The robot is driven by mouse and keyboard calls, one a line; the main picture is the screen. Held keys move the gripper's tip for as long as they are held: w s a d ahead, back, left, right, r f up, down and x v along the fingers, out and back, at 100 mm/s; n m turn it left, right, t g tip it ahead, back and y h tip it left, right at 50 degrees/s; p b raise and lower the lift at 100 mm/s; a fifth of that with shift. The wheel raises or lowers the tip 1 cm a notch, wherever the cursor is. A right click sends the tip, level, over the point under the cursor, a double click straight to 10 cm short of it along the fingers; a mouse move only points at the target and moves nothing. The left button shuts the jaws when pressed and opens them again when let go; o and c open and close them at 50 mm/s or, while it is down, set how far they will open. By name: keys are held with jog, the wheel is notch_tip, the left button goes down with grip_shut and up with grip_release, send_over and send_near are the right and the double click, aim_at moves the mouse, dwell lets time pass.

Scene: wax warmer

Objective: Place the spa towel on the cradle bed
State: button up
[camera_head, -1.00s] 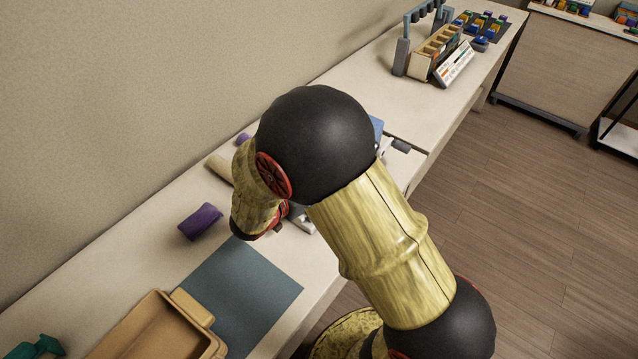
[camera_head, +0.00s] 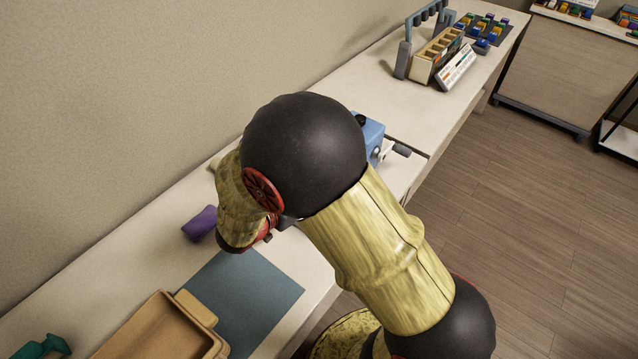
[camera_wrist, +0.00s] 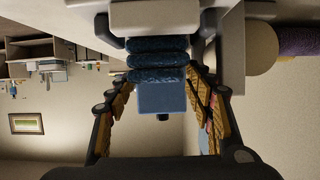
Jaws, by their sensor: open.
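In the wrist view, a dark blue, textured bundle of several ribbed rolls (camera_wrist: 157,60), which looks like the spa towel, lies between the fingers of my gripper (camera_wrist: 160,77). My gripper is open, with one finger on each side of the bundle; I cannot tell whether either touches it. A pale block (camera_wrist: 155,16) shows at the bundle's upper edge, and a plain blue block (camera_wrist: 160,97) at its lower edge. I cannot tell for sure which thing is the cradle bed. In the head view my arm hides the gripper and the bundle.
A blue box with a pale lever (camera_head: 372,135) stands beyond my arm. A purple roll (camera_head: 199,223) lies left of my wrist, near a blue-grey mat (camera_head: 248,295) and a tan tray (camera_head: 165,325). A slotted wooden rack (camera_head: 437,55) stands farther along the counter.

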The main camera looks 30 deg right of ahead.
jog(key=p+v, duration=0.1)
jog(key=v, duration=0.6)
jog(key=shift+d+p, duration=0.1)
jog(key=shift+p, duration=0.3)
jog(key=shift+a+r, duration=0.15)
jog(key=shift+a, duration=0.05)
jog(key=w+a+r+n+t+y, duration=0.4)
jog(key=w+a+r+t+y, duration=0.35)
jog(key=w+r, duration=0.35)
jog(key=a+r+n+y, duration=0.3)
jog(key=a+r+y, duration=0.2)
jog(key=s+a+r+n+g+y, duration=0.1)
jog(key=s+a+r+n+y, duration=0.2)
jog(key=s, duration=0.4)
jog(key=s+d+n+g+h, duration=0.1)
jog(key=s+d, duration=0.3)
jog(key=s, duration=0.2)
jog(key=s+d+f+n+g+h, duration=0.1)
jog(key=s+d+g, duration=0.1)
jog(key=s, duration=0.5)
jog(key=s+d+n+g+h, duration=0.1)
jog(key=s+d+n+g, duration=0.1)
jog(key=s+d, duration=0.3)
jog(key=shift+s+d+f, duration=0.15)
jog(key=shift+s+d, duration=0.2)
jog(key=shift+s, duration=0.9)
